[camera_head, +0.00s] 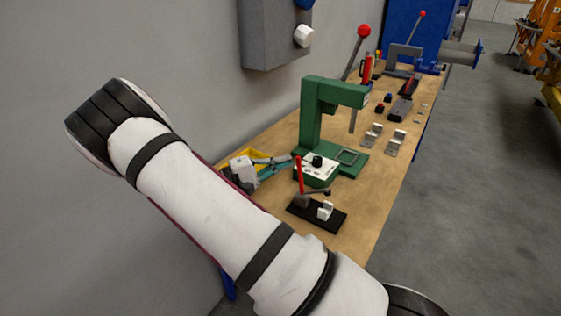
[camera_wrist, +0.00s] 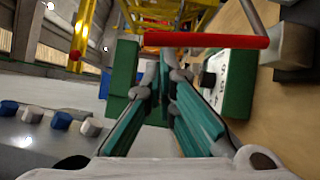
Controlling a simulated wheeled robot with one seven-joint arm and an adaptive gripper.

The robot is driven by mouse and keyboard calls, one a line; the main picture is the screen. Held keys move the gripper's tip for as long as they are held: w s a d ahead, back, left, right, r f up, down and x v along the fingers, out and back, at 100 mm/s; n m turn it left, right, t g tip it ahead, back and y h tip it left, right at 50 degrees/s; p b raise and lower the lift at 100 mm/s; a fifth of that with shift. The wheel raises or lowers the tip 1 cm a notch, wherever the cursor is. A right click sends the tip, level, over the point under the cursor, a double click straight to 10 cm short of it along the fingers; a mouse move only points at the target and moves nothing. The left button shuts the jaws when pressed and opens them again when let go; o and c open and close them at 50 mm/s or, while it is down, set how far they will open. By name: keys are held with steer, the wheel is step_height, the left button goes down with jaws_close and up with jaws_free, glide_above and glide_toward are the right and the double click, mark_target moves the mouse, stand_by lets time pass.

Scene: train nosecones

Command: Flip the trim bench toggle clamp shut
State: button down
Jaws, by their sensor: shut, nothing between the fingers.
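The toggle clamp has a red handle (camera_head: 300,174) that stands nearly upright, on a black base (camera_head: 322,219) at the near end of the bench. In the wrist view the red handle (camera_wrist: 205,40) lies across the picture just past my fingertips, its grey pivot end (camera_wrist: 288,45) at the right. My gripper (camera_head: 284,160) has teal fingers and is at the left of the handle, at about the height of its top. The fingers (camera_wrist: 166,62) converge at their tips and hold nothing. Whether they touch the handle cannot be told.
A green press (camera_head: 312,115) with a white-faced box (camera_head: 317,168) stands just behind the clamp. A yellow bin (camera_head: 240,158) sits behind my wrist. Metal brackets (camera_head: 372,135) lie farther along the wooden bench (camera_head: 374,190). A grey wall box (camera_head: 270,35) hangs above. The bench's right front is clear.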

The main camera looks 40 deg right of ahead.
steer(key=shift+r, duration=0.1)
steer(key=shift+s+d+r+m+y+p, duration=0.15)
steer(key=shift+s+m+y+p, duration=0.15)
steer(key=shift+p, duration=0.15)
